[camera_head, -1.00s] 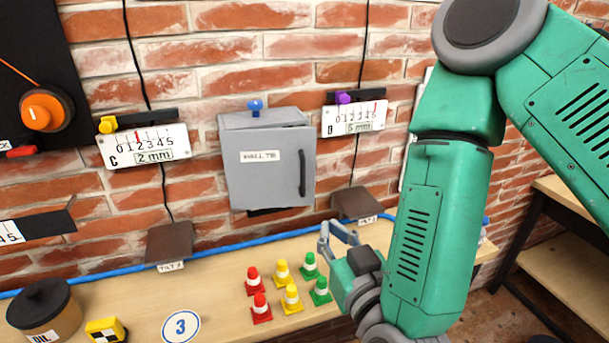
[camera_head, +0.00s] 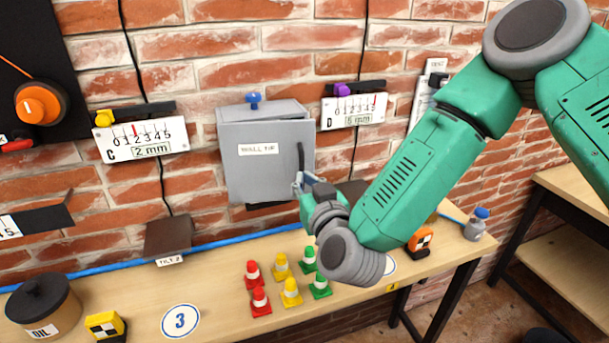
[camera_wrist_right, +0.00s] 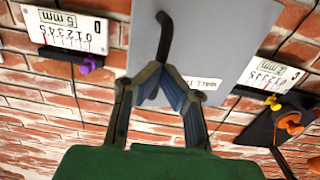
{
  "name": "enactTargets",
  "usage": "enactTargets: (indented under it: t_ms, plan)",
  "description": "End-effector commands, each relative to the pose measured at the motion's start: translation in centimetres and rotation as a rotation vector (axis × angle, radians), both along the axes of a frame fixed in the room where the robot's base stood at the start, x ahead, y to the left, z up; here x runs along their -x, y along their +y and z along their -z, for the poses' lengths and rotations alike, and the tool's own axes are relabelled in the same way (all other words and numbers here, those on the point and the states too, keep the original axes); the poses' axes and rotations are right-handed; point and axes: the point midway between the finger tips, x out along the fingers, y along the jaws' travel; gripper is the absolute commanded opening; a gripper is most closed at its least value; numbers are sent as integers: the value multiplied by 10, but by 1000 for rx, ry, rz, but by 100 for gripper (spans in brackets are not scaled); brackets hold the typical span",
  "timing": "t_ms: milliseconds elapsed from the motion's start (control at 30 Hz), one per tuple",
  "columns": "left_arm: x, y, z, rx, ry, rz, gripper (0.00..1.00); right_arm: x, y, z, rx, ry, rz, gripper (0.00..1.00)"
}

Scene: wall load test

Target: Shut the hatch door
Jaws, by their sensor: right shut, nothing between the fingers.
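The grey hatch door (camera_head: 262,168) is on a box mounted on the brick wall. A white label (camera_head: 258,149) is on its front and a dark vertical handle (camera_head: 301,158) is near its right edge. The door stands slightly out from the box at the top. My right gripper (camera_head: 303,182) is shut and empty at the lower right of the door, by the handle's lower end. In the right wrist view the fingertips (camera_wrist_right: 158,68) are together in front of the door, with the handle (camera_wrist_right: 165,38) just beyond them. Contact cannot be told. My left gripper is out of view.
Several red, yellow and green cones (camera_head: 290,292) stand on the wooden bench below. A blue knob (camera_head: 253,98) sits above the box. Gauges C (camera_head: 140,142) and D (camera_head: 354,110) flank it. An oil pot (camera_head: 44,304) is at the left.

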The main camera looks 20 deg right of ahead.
Motion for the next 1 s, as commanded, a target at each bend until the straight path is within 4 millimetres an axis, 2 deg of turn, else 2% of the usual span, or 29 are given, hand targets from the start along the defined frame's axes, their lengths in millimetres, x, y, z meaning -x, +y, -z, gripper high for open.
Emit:
enactTargets:
  t_ms: [400, 733, 1000]
  plan:
    - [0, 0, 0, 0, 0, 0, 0, -4, -1, 0, 0, -2, -5, 0]
    - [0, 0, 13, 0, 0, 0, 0, -39, -19, 1, 2, -3, -128, 0]
    - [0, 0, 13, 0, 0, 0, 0, -46, -22, 1, 0, 0, -125, 0]
